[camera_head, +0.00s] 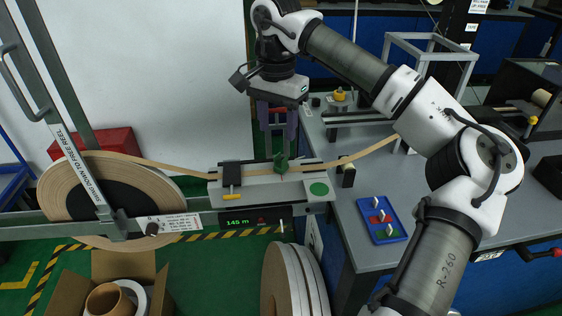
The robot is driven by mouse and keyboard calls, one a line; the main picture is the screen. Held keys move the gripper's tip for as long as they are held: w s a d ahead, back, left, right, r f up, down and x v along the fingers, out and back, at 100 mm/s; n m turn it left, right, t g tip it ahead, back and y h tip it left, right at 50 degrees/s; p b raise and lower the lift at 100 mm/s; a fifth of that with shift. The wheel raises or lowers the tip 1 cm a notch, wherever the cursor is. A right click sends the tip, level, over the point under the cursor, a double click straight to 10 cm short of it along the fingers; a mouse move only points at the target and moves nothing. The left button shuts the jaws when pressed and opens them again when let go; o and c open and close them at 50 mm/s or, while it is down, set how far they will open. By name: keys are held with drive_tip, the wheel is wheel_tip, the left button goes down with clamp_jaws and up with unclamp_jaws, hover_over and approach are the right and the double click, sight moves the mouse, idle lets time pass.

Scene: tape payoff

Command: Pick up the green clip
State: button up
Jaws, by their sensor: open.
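The green clip (281,162) sits on the grey tape guide plate (255,188), at the tan tape running across it. My gripper (279,150) points down just above the clip. Its two fingers are apart, one on each side above the clip. I cannot tell whether the fingertips touch the clip. The clip looks upright, and its lower part meets the tape.
A large tape reel (160,205) stands at the left. A blue tray (382,219) with small coloured items lies on the grey bench (350,255) at the right. More reels (290,285) and a cardboard box (160,300) stand below. A black block (348,177) is right of the plate.

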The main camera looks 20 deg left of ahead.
sight(279, 158)
wheel_tip(279, 158, down, 4)
drive_tip(key=f, duration=0.2)
drive_tip(key=f+p, duration=0.1)
drive_tip(key=f, duration=0.2)
drive_tip(key=shift+s+d, duration=0.1)
drive_tip(key=shift+d, duration=0.1)
drive_tip(key=shift+c, duration=0.3)
clamp_jaws()
drive_tip(key=shift+r, duration=0.15)
